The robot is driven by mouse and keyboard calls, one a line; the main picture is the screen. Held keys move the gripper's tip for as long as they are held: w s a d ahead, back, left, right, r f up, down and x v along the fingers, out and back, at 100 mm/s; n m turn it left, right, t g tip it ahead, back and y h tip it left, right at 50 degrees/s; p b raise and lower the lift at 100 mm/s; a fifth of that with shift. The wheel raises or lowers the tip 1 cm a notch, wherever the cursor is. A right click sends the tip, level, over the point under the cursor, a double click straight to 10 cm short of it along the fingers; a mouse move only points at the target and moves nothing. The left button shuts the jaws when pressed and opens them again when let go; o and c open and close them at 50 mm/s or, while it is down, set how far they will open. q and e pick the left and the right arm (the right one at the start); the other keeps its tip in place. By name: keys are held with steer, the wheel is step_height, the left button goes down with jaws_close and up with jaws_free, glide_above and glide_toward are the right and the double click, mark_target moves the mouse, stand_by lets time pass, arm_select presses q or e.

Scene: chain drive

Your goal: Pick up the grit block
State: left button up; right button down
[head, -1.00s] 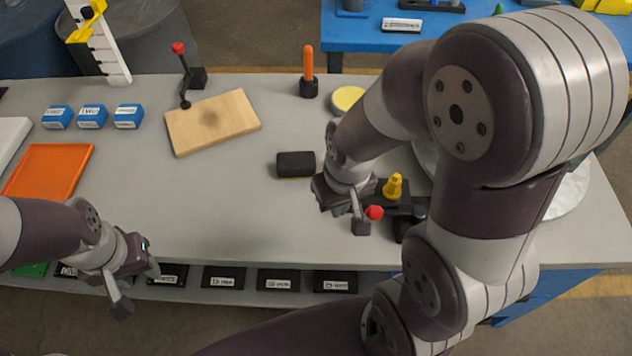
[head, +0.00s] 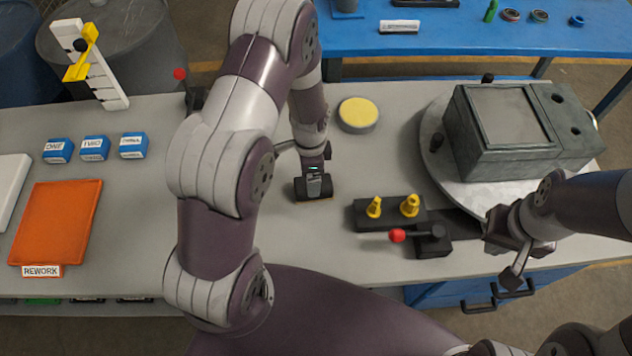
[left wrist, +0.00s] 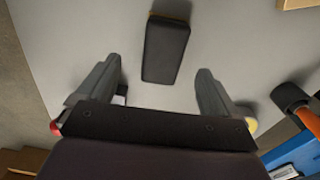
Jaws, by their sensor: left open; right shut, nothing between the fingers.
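The grit block, a dark oblong with a thin brownish edge, lies on the grey bench. In the head view the grit block (head: 327,191) is partly hidden under my left gripper (head: 314,186). In the left wrist view the grit block (left wrist: 166,47) lies ahead of my left gripper (left wrist: 158,76). The fingers are open, one on each side, with the block's near end about level with the fingertips and gaps on both sides. My right gripper (head: 512,279) is shut and empty at the bench's front right.
A black fixture (head: 389,214) with two yellow pegs and a red-knobbed lever (head: 398,236) are right of the block. A round yellow-topped pad (head: 358,114) lies behind. A grey machine (head: 505,130) stands on a turntable. An orange tray (head: 58,222) is at left.

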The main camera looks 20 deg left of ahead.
mark_target(300, 186)
arm_select(q)
steer(key=f, duration=0.2)
steer(key=f+p, duration=0.1)
steer(key=f, duration=0.2)
steer(key=w+f, duration=0.1)
steer(key=f, duration=0.1)
steer(key=shift+d+f+p, duration=0.15)
steer(key=shift+f+p, duration=0.15)
steer(key=c, duration=1.2)
